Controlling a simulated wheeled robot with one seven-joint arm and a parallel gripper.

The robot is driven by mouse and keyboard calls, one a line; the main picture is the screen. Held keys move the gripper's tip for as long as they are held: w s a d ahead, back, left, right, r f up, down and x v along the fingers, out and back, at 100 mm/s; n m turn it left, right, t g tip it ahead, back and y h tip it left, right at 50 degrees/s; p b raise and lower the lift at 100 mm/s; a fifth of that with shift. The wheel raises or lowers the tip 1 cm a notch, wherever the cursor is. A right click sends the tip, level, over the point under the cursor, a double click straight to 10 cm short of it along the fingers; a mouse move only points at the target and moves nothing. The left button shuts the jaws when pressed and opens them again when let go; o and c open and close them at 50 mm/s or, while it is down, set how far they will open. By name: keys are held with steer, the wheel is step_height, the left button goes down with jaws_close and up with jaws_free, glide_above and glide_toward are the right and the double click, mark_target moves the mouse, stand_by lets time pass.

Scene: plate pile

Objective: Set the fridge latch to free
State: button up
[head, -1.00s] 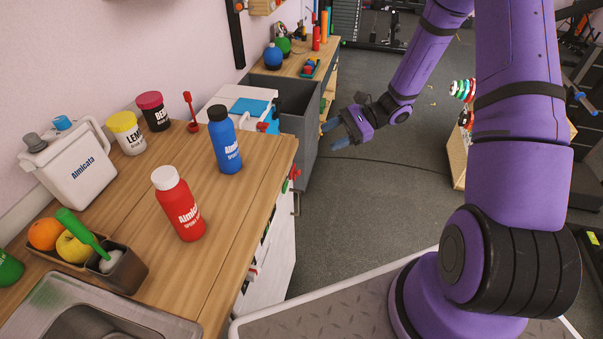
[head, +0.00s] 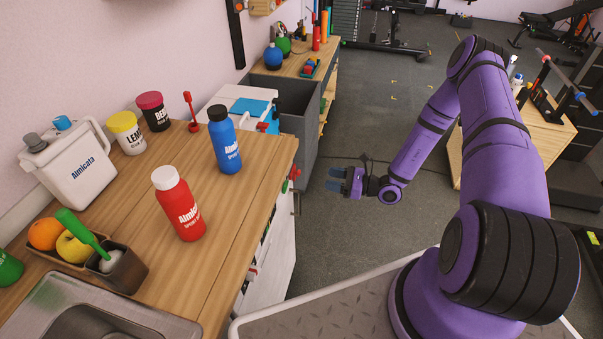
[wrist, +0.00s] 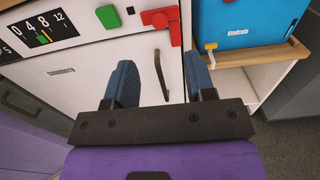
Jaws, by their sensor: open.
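The white fridge front (wrist: 85,75) fills the left and middle of the wrist view, with a dark upright handle (wrist: 161,75). Above the handle is a red L-shaped piece (wrist: 174,25), probably the latch; its setting I cannot tell. A green block (wrist: 108,16) sits to its left. In the head view the white front (head: 275,245) shows edge-on below the counter. My gripper (head: 333,180) is open and empty, off to the right of that front. In the wrist view its two blue fingers (wrist: 160,68) stand apart, framing the handle, with no contact visible.
A dial panel (wrist: 42,30) with numbers is on the front's upper left. A blue case (wrist: 250,28) stands on a wooden shelf (wrist: 252,56) at right. The counter (head: 145,220) holds a red bottle (head: 179,204) and a blue bottle (head: 224,140). Floor around my gripper is clear.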

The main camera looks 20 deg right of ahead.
steer(key=x, duration=1)
steer(key=shift+w+a, duration=0.2)
steer(key=shift+a, duration=0.05)
